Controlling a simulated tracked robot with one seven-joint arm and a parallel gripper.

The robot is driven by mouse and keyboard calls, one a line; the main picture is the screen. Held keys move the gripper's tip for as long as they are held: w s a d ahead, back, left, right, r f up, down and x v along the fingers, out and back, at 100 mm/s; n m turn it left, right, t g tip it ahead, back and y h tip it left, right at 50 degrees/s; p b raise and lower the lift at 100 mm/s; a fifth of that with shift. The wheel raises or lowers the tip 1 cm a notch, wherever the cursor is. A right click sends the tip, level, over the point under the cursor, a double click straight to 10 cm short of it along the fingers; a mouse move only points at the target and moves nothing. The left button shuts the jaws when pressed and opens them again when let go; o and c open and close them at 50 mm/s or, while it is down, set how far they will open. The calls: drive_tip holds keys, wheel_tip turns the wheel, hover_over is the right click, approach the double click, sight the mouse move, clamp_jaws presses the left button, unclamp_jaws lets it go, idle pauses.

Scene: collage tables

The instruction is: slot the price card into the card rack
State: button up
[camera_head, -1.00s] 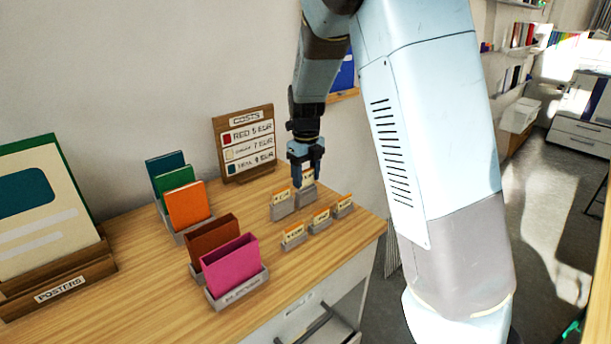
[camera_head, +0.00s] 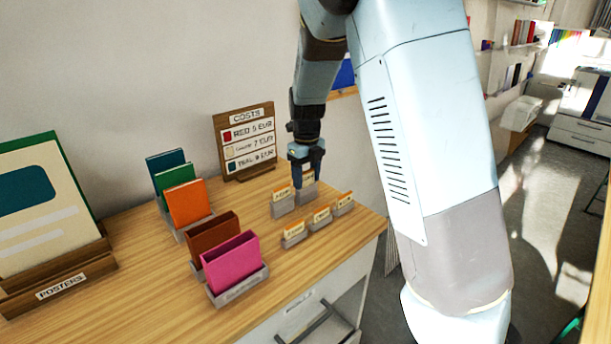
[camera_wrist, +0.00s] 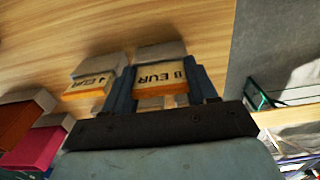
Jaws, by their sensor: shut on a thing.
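My gripper (camera_head: 308,171) is shut on a cream price card (camera_wrist: 160,75) with an orange edge, which reads "8 EUR" upside down in the wrist view. In the head view the card (camera_head: 307,177) is partly hidden by the fingers. It stands over a small grey card rack (camera_head: 304,194), which also shows behind the card in the wrist view (camera_wrist: 160,52). The card's lower edge is at the rack; how deep it sits cannot be told. The neighbouring rack to the left holds a "4 EUR" card (camera_wrist: 88,86).
Several small card racks stand close by, with a front row including this card (camera_head: 321,215). Folder holders with orange (camera_head: 188,203) and pink (camera_head: 231,262) folders stand to the left. A costs board (camera_head: 246,143) stands behind. The table's right edge is near.

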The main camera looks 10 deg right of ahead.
drive_tip(key=shift+f, duration=0.25)
drive_tip(key=o, duration=1.1)
drive_tip(key=shift+o, duration=0.3)
drive_tip(key=shift+o, duration=0.9)
drive_tip(key=shift+r, duration=0.1)
drive_tip(key=shift+r, duration=2.7)
drive_tip(key=s+d, duration=0.4)
drive_tip(key=s, duration=0.1)
drive_tip(key=shift+s+r, duration=0.35)
drive_tip(key=shift+r, duration=0.1)
